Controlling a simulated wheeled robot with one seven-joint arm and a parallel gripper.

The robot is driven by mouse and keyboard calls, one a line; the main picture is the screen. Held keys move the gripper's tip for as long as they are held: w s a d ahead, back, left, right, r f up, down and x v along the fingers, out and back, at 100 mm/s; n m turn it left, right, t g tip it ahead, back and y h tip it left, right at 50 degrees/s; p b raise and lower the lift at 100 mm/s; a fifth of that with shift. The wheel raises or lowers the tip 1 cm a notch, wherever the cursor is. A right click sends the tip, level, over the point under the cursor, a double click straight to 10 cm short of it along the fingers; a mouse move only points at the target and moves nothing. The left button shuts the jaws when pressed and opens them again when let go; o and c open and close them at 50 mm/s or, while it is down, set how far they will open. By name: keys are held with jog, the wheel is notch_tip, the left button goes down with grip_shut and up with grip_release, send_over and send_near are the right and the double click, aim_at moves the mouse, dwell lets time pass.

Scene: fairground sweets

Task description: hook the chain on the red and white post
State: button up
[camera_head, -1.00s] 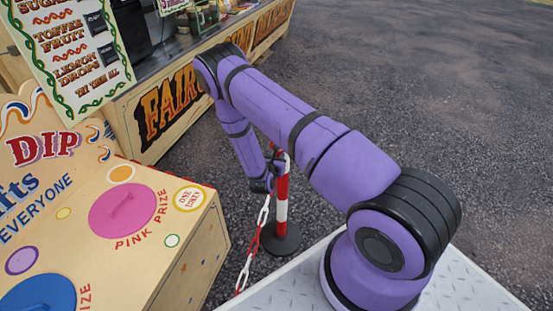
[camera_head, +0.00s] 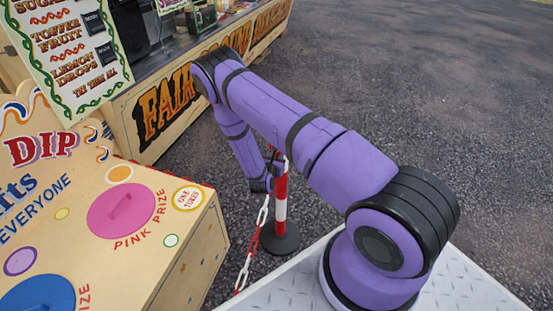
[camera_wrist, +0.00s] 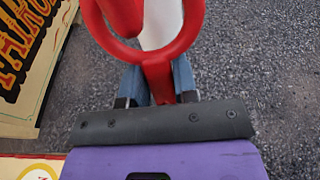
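The red and white post (camera_head: 280,211) stands upright on a black round base (camera_head: 280,240), beside my gripper. The red and white chain (camera_head: 262,215) hangs from the gripper area down to the lower left. In the wrist view, my gripper (camera_wrist: 158,85) is shut on the red tab (camera_wrist: 158,78) of a red ring (camera_wrist: 187,38). Part of the post (camera_wrist: 162,25) shows white through the ring opening, with a red piece beside it. The ring's far side is out of frame, so I cannot tell whether it is around the post.
A wooden lucky-dip box (camera_head: 190,250) with coloured lids stands close on the left. A stall counter (camera_head: 150,110) with a sweets sign (camera_head: 75,50) is behind it. Open tarmac (camera_head: 430,90) lies to the right and behind the post.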

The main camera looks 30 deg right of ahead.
jog(key=o, duration=0.4)
jog(key=shift+o, duration=0.2)
jog(key=v, duration=1.1)
jog(key=s+d+r+m+g, duration=0.2)
jog(key=r+m+g, duration=0.45)
jog(key=r, duration=0.95)
jog(key=s+d+r+m+g, duration=0.1)
jog(key=s+r+m+g, duration=0.25)
jog(key=r+m, duration=0.85)
jog(key=s+a+r+m+t+y, duration=0.2)
jog(key=s+a+r+y, duration=0.1)
jog(key=s+r, duration=0.4)
jog(key=s+a+r+m+t+y, duration=0.2)
jog(key=s+a+r+y, duration=0.2)
jog(key=s+r, duration=0.4)
jog(key=s+a+r+m+t+y, duration=0.1)
jog(key=s+a+r+m+y, duration=0.2)
jog(key=s+r+y, duration=0.2)
jog(key=shift+s+a+r+t, duration=0.4)
jog(key=shift+s+r, duration=1.05)
jog(key=shift+r, duration=1.15)
